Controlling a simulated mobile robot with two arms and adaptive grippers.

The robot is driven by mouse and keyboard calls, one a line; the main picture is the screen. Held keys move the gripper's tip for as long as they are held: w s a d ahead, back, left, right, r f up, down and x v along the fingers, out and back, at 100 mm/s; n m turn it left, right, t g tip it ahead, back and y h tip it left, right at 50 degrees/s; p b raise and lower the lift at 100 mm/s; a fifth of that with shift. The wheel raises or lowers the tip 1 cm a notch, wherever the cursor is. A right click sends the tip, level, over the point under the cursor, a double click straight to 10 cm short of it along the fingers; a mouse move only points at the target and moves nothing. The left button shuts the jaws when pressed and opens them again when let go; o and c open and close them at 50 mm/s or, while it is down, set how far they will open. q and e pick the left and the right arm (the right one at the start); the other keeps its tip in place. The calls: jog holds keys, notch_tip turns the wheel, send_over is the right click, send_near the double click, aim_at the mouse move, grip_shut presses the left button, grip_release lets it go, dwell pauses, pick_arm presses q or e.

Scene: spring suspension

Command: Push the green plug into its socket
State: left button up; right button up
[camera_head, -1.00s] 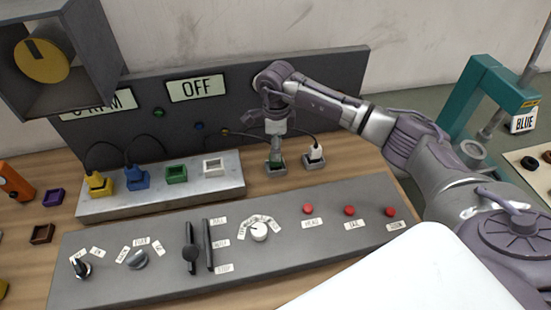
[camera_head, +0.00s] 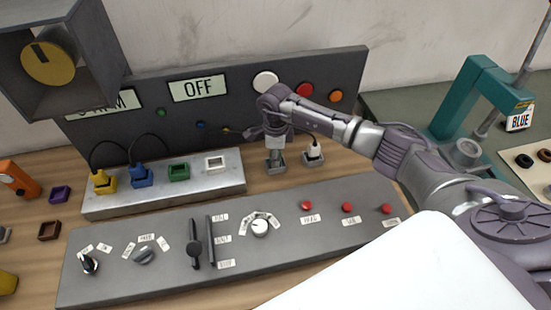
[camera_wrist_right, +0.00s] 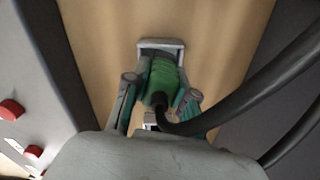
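The green plug (camera_wrist_right: 162,80) stands at a small grey holder (camera_wrist_right: 160,44) in the right wrist view, its black cable curving off to the right. My right gripper (camera_wrist_right: 160,90) is down around it, one finger on each side. I cannot tell whether the fingers press on it. In the head view my right gripper (camera_head: 276,152) is just above the grey holder (camera_head: 276,168) and hides most of the plug. The green socket (camera_head: 178,172) is empty on the metal block (camera_head: 125,205), left of the gripper. My left gripper is not in view.
A yellow plug (camera_head: 101,180) and a blue plug (camera_head: 140,175) sit left of the green socket; a white socket (camera_head: 215,162) is empty beside it. A white plug (camera_head: 313,152) stands right of my gripper. A control panel (camera_head: 180,265) lies in front, a dark upright panel (camera_head: 230,110) behind.

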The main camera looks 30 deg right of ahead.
grip_shut()
